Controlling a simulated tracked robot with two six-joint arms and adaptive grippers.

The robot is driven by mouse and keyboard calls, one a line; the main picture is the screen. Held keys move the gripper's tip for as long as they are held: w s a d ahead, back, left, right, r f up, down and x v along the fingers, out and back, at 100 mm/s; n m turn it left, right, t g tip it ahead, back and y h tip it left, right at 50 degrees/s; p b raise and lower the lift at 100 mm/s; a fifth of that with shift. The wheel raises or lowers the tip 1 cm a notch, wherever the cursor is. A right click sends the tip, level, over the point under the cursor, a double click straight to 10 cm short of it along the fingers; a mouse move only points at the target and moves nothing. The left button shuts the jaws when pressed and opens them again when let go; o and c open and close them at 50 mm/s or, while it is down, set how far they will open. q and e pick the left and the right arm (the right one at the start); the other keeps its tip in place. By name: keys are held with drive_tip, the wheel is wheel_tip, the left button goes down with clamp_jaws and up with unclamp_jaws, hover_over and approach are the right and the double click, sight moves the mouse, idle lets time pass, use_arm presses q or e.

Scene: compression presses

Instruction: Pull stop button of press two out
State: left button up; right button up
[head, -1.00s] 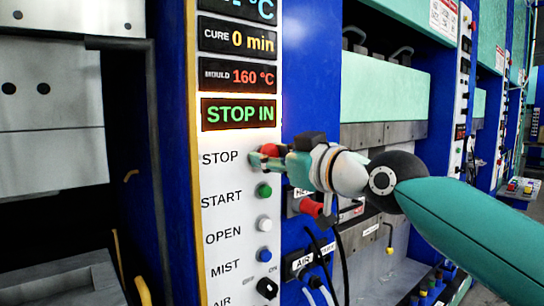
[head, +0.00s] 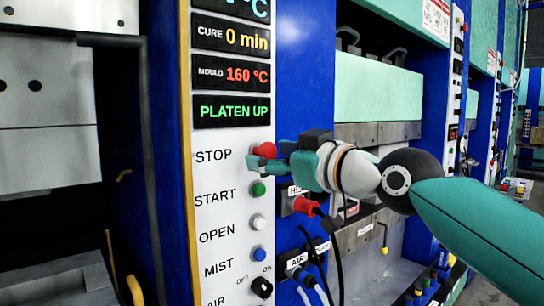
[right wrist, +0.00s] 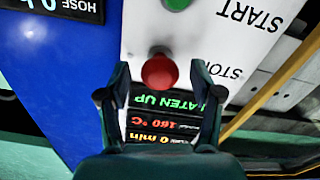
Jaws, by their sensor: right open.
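The red stop button (head: 265,150) sits beside the word STOP on the white control panel (head: 212,262) of the press. The display (head: 232,110) above it reads PLATEN UP in green. My right gripper (head: 262,160) is at the button in the head view, its fingers partly overlapping it. In the right wrist view the red button (right wrist: 159,72) shows between and just beyond the fingertips of my right gripper (right wrist: 160,80), with a gap on both sides. The fingers are open and hold nothing. My left gripper is not in view.
Below the stop button are a green START button (head: 258,189), a white OPEN button (head: 258,221), a blue MIST button (head: 259,254) and a black AIR knob (head: 262,287).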

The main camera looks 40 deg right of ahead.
drive_tip(key=s, duration=1.1)
drive_tip(key=shift+s+d, duration=0.2)
drive_tip(key=shift+d, duration=0.25)
drive_tip(key=shift+f, duration=0.1)
